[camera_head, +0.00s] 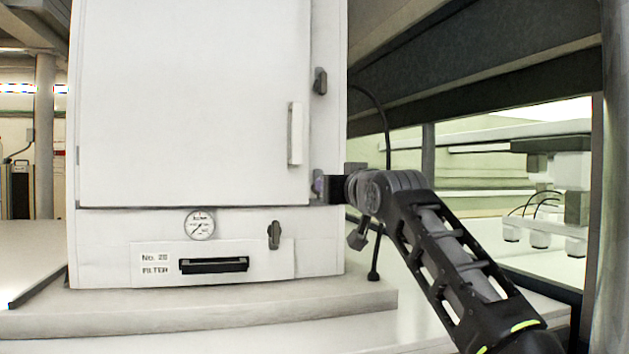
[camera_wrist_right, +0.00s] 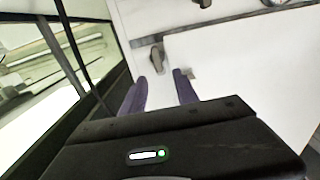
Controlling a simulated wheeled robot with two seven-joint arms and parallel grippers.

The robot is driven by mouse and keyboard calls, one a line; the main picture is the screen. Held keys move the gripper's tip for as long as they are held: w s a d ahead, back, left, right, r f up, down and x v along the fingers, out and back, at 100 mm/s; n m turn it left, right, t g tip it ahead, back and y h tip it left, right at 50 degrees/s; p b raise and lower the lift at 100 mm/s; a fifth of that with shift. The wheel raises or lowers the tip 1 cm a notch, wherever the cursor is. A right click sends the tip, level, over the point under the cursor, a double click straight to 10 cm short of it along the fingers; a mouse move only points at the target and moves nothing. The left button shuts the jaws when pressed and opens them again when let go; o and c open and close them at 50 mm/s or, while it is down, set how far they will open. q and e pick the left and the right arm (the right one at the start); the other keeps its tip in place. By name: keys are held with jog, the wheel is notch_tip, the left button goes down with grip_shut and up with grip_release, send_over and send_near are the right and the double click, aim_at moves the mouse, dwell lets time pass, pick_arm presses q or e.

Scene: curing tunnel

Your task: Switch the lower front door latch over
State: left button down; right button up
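The lower front door latch (camera_wrist_right: 157,58) is a small dark grey knob beside the door's lower corner; in the head view my right gripper hides it. My right gripper (camera_head: 318,186) is at that corner, its arm coming from the lower right. In the right wrist view the two purple fingers (camera_wrist_right: 160,76) are spread, with the latch just beyond and between their tips; I cannot tell whether they touch it. The white door (camera_head: 190,100) lies flat against the cabinet. My left gripper is in neither view.
An upper latch (camera_head: 320,81) and a pale door handle (camera_head: 295,133) are above the gripper. Below are a gauge (camera_head: 200,225), a third latch (camera_head: 274,235) and the filter drawer's black handle (camera_head: 213,265). A cable (camera_head: 386,125) hangs beside the cabinet.

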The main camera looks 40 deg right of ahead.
jog(key=p+x, duration=0.5)
jog(key=x, duration=0.2)
jog(key=shift+w, duration=0.3)
jog(key=shift+d, duration=0.1)
grip_shut()
jog(key=shift+f, duration=0.1)
